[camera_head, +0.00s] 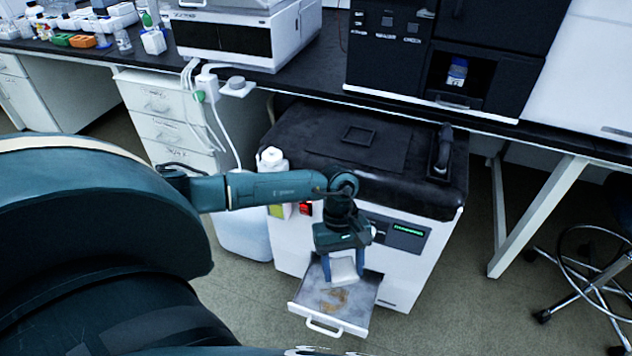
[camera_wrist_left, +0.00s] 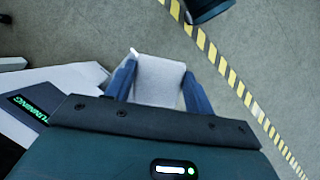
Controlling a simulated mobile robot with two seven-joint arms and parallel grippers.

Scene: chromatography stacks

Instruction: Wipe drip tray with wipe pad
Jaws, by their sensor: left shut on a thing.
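The drip tray (camera_head: 365,313) is pulled out from the lower front of a white floor unit, with its handle toward the front. A brown stain (camera_head: 333,299) lies on its floor. My left gripper (camera_head: 343,272) is above the back part of the tray, pointing down. It is shut on a white wipe pad (camera_head: 344,269), which hangs between its blue fingers. In the left wrist view the wipe pad (camera_wrist_left: 158,80) fills the space between the fingers of the left gripper (camera_wrist_left: 157,88). I cannot tell whether the pad touches the tray. My right gripper is not in view.
A stool (camera_head: 590,280) is at the right. Yellow-black floor tape (camera_wrist_left: 235,82) shows in the wrist view. Floor before the tray is clear.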

